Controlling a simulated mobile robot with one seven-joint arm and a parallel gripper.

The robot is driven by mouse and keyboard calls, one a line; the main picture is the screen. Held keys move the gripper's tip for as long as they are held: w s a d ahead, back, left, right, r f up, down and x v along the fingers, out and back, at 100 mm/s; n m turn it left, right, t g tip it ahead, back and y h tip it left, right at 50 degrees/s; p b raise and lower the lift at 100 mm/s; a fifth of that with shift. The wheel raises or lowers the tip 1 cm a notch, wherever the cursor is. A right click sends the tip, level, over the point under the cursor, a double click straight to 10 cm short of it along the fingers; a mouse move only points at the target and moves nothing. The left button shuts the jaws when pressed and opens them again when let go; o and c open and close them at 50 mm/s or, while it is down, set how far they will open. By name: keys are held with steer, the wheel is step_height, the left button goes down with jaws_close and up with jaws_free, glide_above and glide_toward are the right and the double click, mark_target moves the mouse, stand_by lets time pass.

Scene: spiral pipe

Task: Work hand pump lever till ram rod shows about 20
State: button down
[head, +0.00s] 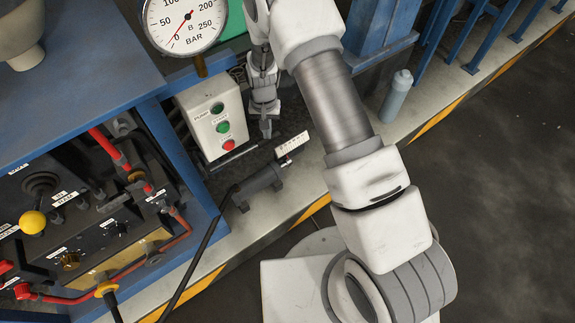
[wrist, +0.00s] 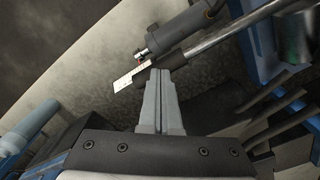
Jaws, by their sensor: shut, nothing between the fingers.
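The ram (head: 262,182) is a grey cylinder lying low by the frame, with a white scale plate (head: 292,143) at its upper right end. The ram (wrist: 180,32) and plate (wrist: 128,80) also show in the wrist view, where the scale figures are too small to read. A long grey rod (wrist: 235,40) crosses the upper right of the wrist view. My gripper (head: 266,134) is shut and empty, above the ram and near the plate.
A pressure gauge (head: 186,22) has its needle near 0. A button box (head: 212,118) stands close left of my gripper. The blue frame (head: 90,95) holds a valve panel with a yellow knob (head: 33,222). A grey-blue bottle (head: 396,97) stands right; the floor beyond is clear.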

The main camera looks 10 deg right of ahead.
steer(key=shift+f, duration=0.35)
steer(key=shift+s+a+f+b, duration=0.15)
steer(key=shift+f+b, duration=0.4)
steer(key=shift+f, duration=0.25)
steer(key=shift+s+a+f+b, duration=0.1)
steer(key=shift+f+b, duration=0.4)
steer(key=shift+f, duration=0.25)
steer(key=r+p, duration=0.3)
steer(key=r, duration=0.2)
steer(key=r+p, duration=0.3)
steer(key=r, duration=0.1)
steer(key=shift+w+d+r, duration=0.15)
steer(key=shift+d+r, duration=0.05)
steer(key=shift+r, duration=0.2)
steer(key=shift+r, duration=0.1)
stand_by(0.5)
